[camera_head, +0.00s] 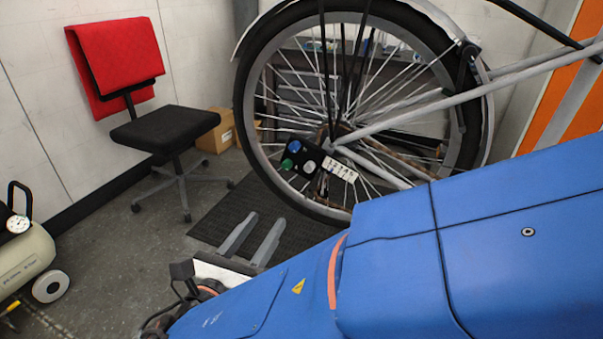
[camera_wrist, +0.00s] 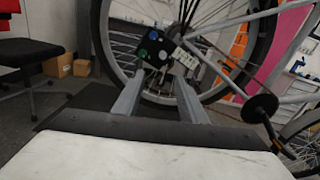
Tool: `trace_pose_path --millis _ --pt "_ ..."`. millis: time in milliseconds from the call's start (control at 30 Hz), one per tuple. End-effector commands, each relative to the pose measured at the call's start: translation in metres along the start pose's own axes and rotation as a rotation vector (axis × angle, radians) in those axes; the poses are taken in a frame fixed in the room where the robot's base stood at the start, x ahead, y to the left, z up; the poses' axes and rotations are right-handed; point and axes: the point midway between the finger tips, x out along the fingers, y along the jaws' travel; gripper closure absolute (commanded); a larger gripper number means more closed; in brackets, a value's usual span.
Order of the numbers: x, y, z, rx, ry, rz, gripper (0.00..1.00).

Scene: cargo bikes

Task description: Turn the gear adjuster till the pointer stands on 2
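The gear adjuster is a black box (camera_head: 304,158) with a blue, a green and a grey-white round knob, mounted by the bike's wheel hub. A white number strip (camera_head: 340,169) sits at its right; its digits are small and tilted, and I cannot make out the pointer's position. The box also shows in the wrist view (camera_wrist: 153,49), beyond my fingertips, with the strip (camera_wrist: 186,58) to its right. My gripper (camera_head: 258,226) is open and empty, below and left of the box in the head view. In the wrist view its two fingers (camera_wrist: 158,84) stand apart, touching nothing.
The large spoked wheel (camera_head: 462,130) stands behind the box, with grey frame tubes (camera_head: 440,104) running right. A red and black chair (camera_head: 165,128), a cardboard box (camera_head: 218,131) and a compressor (camera_head: 25,258) stand left. A dark mat (camera_head: 215,215) lies below the wheel.

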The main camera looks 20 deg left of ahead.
Motion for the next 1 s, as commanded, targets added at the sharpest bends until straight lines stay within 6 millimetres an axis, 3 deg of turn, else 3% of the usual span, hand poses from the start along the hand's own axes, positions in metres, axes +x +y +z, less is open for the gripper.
trace_pose_path --millis 567,1000 --pt "-0.009 0.001 0.000 0.000 -0.001 0.003 0.62" --pt "-0.084 0.002 0.000 0.000 -0.001 0.005 0.62"
